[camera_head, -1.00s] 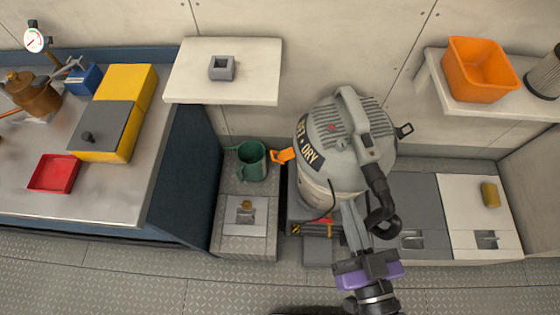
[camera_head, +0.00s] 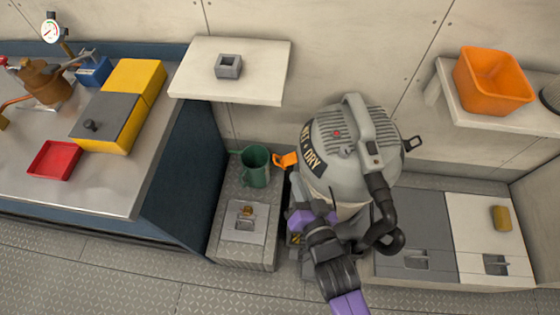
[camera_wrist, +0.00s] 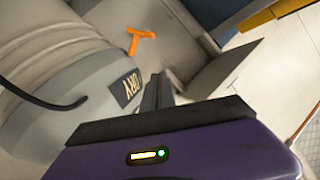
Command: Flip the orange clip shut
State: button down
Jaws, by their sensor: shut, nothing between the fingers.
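The orange clip (camera_head: 285,160) sticks out from the left side of the grey wet/dry vacuum (camera_head: 345,150), beside the "WET + DRY" label. In the wrist view the clip (camera_wrist: 139,39) stands out from the vacuum's side (camera_wrist: 75,80), beyond my fingertips. My gripper (camera_wrist: 157,80) is shut and empty, apart from the clip. In the head view my gripper (camera_head: 315,207) is in front of the vacuum's lower left body, below and slightly right of the clip. Its fingers are hard to make out there.
A green watering can (camera_head: 255,165) stands just left of the clip. A black hose (camera_head: 381,200) hangs down the vacuum's front right. A black clip (camera_head: 412,143) is on its right side. A white shelf (camera_head: 230,85) overhangs at upper left.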

jog(key=shift+w, duration=0.1)
jog(key=b, duration=0.2)
send_over(284, 158)
jog(key=s, duration=0.4)
notch_tip(284, 158, down, 4)
jog(key=shift+w+a+f+b, duration=0.1)
jog(key=shift+a+f+b, duration=0.4)
jog(key=shift+f+b, duration=0.45)
jog(key=shift+r, duration=0.15)
jog(key=shift+b, duration=0.35)
